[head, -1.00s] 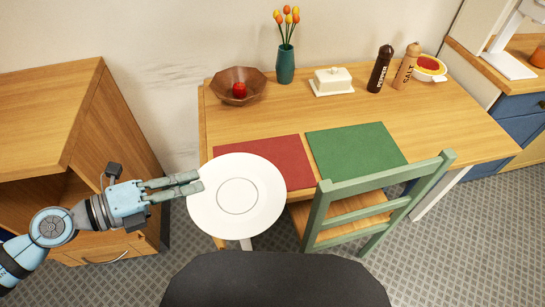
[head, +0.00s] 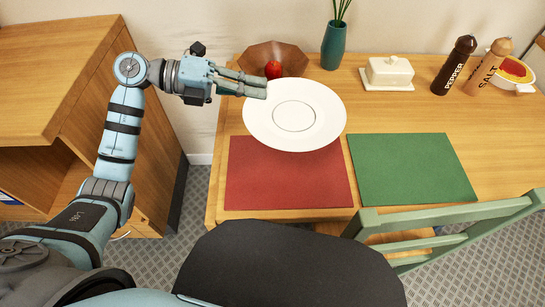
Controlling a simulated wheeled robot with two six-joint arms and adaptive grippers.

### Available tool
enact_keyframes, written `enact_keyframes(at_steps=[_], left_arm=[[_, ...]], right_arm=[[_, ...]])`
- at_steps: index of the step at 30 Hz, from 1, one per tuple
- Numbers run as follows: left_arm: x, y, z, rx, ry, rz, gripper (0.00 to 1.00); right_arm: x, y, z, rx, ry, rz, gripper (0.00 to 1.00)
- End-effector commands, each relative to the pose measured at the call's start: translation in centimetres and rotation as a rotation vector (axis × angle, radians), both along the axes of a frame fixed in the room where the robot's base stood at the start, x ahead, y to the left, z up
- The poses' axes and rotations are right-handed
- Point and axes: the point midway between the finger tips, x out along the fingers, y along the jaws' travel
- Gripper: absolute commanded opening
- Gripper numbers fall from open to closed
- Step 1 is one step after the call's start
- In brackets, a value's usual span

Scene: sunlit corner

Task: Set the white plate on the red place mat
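The white plate (head: 294,117) is held level by its left rim in my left gripper (head: 254,86). The fingers are closed on the rim. The plate appears above the table, over the far edge of the red place mat (head: 288,182) and the wood behind it. I cannot tell its exact height. The red mat lies flat at the table's front left, and most of it shows, bare. My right gripper is not in view.
A green place mat (head: 412,169) lies to the right of the red one. A wooden bowl (head: 288,58) with a red apple (head: 273,69), a teal vase (head: 333,46), a butter dish (head: 389,73) and a pepper mill (head: 455,65) stand behind. A green chair (head: 455,230) stands in front.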

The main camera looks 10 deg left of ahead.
Motion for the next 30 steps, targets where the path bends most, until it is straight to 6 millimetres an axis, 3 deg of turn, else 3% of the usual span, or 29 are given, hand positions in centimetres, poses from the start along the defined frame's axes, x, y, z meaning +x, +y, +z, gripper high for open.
enact_keyframes(at_steps=[3, 6, 9, 18, 29, 30], left_arm=[[-0.1, -0.1, -5.2, -0.004, 0.006, 0.000, 0.00], [-0.1, 0.0, -8.9, -0.004, 0.005, 0.002, 0.00], [-0.1, 0.0, -11.2, -0.004, 0.001, 0.002, 0.00], [-0.1, 0.0, -16.3, -0.002, 0.000, 0.003, 0.00], [-0.1, 0.1, -16.8, -0.001, -0.002, 0.003, 0.00], [-0.1, 0.1, -16.8, 0.000, -0.002, 0.003, 0.07]], right_arm=[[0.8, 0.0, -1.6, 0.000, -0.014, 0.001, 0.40], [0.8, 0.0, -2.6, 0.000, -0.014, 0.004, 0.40], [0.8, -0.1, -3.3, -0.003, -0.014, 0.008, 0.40], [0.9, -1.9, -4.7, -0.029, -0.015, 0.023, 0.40], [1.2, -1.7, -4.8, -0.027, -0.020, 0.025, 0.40], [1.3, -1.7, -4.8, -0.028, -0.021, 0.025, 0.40]])
